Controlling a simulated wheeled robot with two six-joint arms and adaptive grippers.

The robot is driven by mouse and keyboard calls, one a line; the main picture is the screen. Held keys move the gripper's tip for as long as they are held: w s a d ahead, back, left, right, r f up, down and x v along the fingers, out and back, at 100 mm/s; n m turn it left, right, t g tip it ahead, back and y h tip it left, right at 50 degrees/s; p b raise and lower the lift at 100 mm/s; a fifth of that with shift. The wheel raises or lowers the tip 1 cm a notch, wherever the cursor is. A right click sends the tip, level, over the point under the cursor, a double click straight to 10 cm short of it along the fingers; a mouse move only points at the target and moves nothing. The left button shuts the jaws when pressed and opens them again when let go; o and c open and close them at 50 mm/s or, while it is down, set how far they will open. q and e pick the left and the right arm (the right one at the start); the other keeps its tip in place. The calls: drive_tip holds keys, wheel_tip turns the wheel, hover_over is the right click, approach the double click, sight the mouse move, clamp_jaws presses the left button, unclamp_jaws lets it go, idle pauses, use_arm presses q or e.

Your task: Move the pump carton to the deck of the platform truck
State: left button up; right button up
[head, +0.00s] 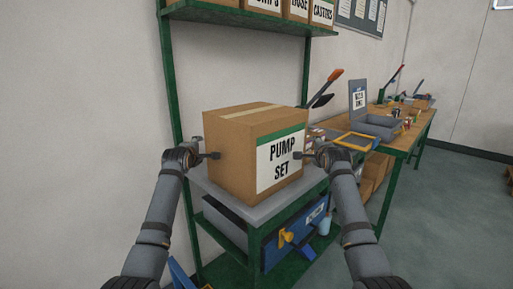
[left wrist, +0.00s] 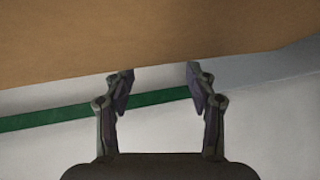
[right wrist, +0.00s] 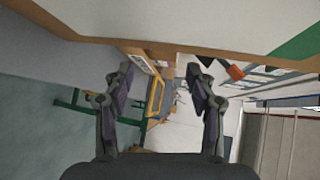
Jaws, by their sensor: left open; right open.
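The pump carton (head: 230,155) is a brown box with a "PUMP SET" label, upright on the grey top (head: 262,208) of a green-framed stand. My left gripper (head: 213,156) is at its left side, and my right gripper (head: 300,156) is at its right, labelled side. Both are open with nothing between the fingers. The carton fills the top of the left wrist view (left wrist: 150,35), close to the fingertips; I cannot tell if they touch. Its labelled side crosses the top of the right wrist view (right wrist: 200,25). I do not see the platform truck.
A shelf (head: 250,17) with several cartons (head: 297,10) is above the stand. A blue case (head: 290,240) and a bottle (head: 324,224) sit on the lower shelf. A wooden workbench (head: 405,132) with tools stands behind at right. Open floor (head: 450,200) lies to the right.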

use_arm(q)
drive_tip(key=shift+d, duration=0.75)
use_arm(e)
drive_tip(key=shift+a, duration=0.75)
